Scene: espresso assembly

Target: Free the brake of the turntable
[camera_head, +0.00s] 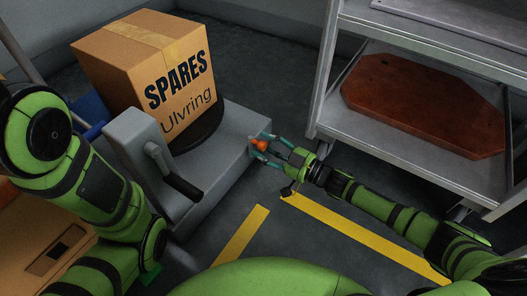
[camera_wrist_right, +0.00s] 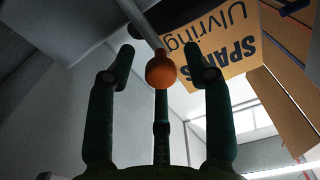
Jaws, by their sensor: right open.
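The brake lever's orange ball knob (camera_head: 259,144) is at the right end of the grey base, near the dark turntable (camera_head: 208,130). My right gripper (camera_head: 260,147) is open, with its fingers around the knob. In the right wrist view, the orange knob (camera_wrist_right: 161,71) sits on a pale rod between the spread fingers, with visible gaps on both sides. A cardboard box marked SPARES Ulvring (camera_head: 150,65) stands on the turntable and hides most of it. My left arm is at the left, but its gripper does not show.
A grey post with a dark-handled crank (camera_head: 177,178) rises from the base (camera_head: 225,165). A metal shelf rack (camera_head: 400,155) with a reddish-brown board (camera_head: 425,105) stands at the right. Yellow floor stripes (camera_head: 345,225) mark open floor in front.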

